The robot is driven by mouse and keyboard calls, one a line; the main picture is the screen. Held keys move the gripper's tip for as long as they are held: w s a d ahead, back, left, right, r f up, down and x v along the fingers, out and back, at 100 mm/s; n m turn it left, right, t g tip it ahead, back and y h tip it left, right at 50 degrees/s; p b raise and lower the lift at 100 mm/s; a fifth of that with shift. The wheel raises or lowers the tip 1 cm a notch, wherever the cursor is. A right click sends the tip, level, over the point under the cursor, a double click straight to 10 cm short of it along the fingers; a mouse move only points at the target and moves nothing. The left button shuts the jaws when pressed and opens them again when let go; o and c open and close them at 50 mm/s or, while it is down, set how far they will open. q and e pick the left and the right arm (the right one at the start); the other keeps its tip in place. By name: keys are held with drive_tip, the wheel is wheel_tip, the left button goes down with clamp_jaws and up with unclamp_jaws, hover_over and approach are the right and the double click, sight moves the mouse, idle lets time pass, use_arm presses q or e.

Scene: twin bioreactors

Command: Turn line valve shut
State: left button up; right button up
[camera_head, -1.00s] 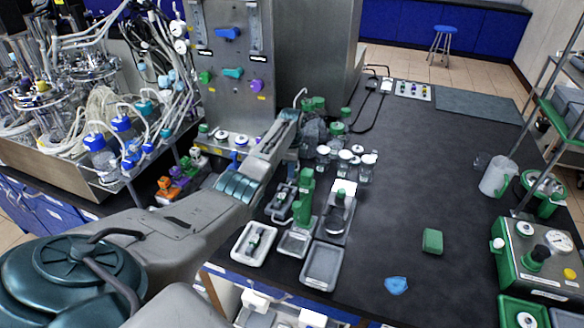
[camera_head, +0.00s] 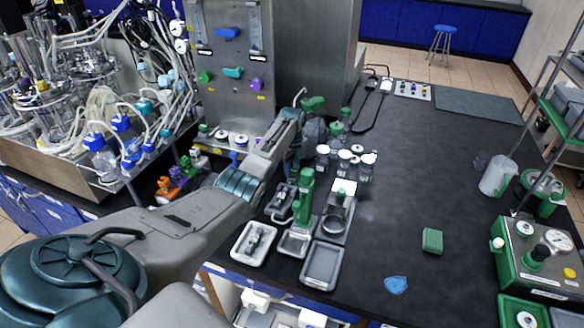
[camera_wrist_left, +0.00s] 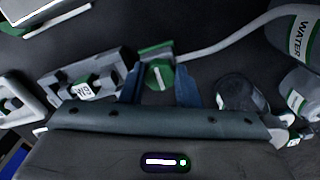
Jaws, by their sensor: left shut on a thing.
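The line valve shows in the left wrist view as a green knob (camera_wrist_left: 157,76) with a white line on its top. A pale tube (camera_wrist_left: 225,40) runs from beside it toward a bottle labelled WATER (camera_wrist_left: 302,38). My left gripper (camera_wrist_left: 158,88) has its two blue-grey fingers on either side of the knob and is shut on it. In the head view my left gripper (camera_head: 292,165) points down at the bench, and my own arm hides the knob there. My right gripper is in neither view.
A grey holder marked W3 (camera_wrist_left: 85,88) lies beside the knob. White-capped bottles (camera_head: 344,162), a green stand (camera_head: 304,196) and grey trays (camera_head: 322,266) are close to the arm. The steel valve panel (camera_head: 232,105) stands behind. The bench (camera_head: 425,165) to the right is mostly clear.

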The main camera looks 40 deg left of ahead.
use_arm(q)
drive_tip(key=shift+w+r, duration=0.1)
drive_tip(key=shift+r, duration=0.05)
drive_tip(key=o, duration=1)
drive_tip(key=shift+c, duration=0.2)
wheel_tip(320, 180, up, 11)
drive_tip(key=b, duration=0.2)
drive_tip(key=shift+b, duration=0.3)
